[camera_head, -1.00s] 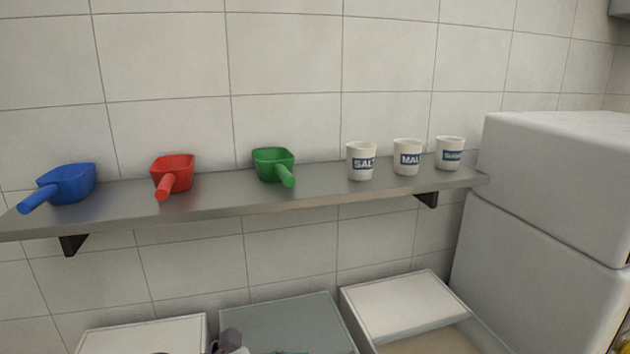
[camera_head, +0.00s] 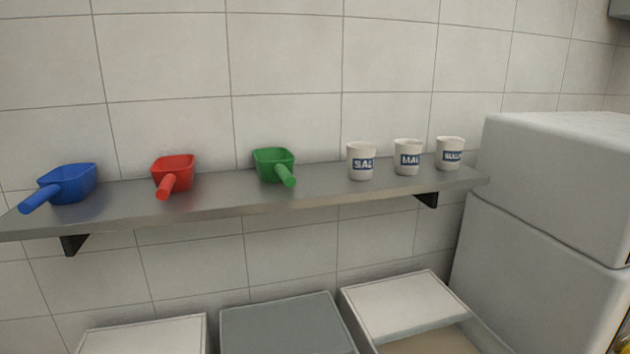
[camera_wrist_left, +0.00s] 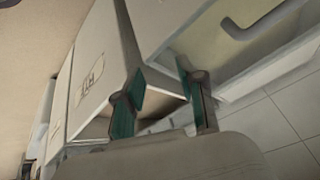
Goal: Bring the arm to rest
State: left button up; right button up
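My left gripper (camera_wrist_left: 165,105) shows in the left wrist view, with its two teal-padded fingers apart and nothing between them. It hangs in front of a pale bin with a dark printed label (camera_wrist_left: 91,88), which appears turned in this view. Neither gripper shows in the head view. My right gripper is in no view.
A steel wall shelf (camera_head: 225,198) holds blue (camera_head: 70,184), red (camera_head: 173,172) and green (camera_head: 273,164) scoops and three labelled white cups (camera_head: 407,157). Lidded bins (camera_head: 280,325) stand below. A white appliance (camera_head: 545,240) stands right. A handled container (camera_wrist_left: 265,20) is near the left gripper.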

pick_arm(q)
jog(key=s+d+f+g, duration=0.1)
jog(key=s+f+g, duration=0.1)
jog(key=s, duration=0.3)
notch_tip(320, 180, down, 22)
jog(key=s+g+p, duration=0.2)
jog(key=p, duration=0.1)
jog(key=s+a+f+p, duration=0.3)
jog(key=s+f, duration=1.1)
jog(key=s, duration=0.2)
jog(key=shift+g+h, duration=0.3)
jog(key=shift+g, duration=0.1)
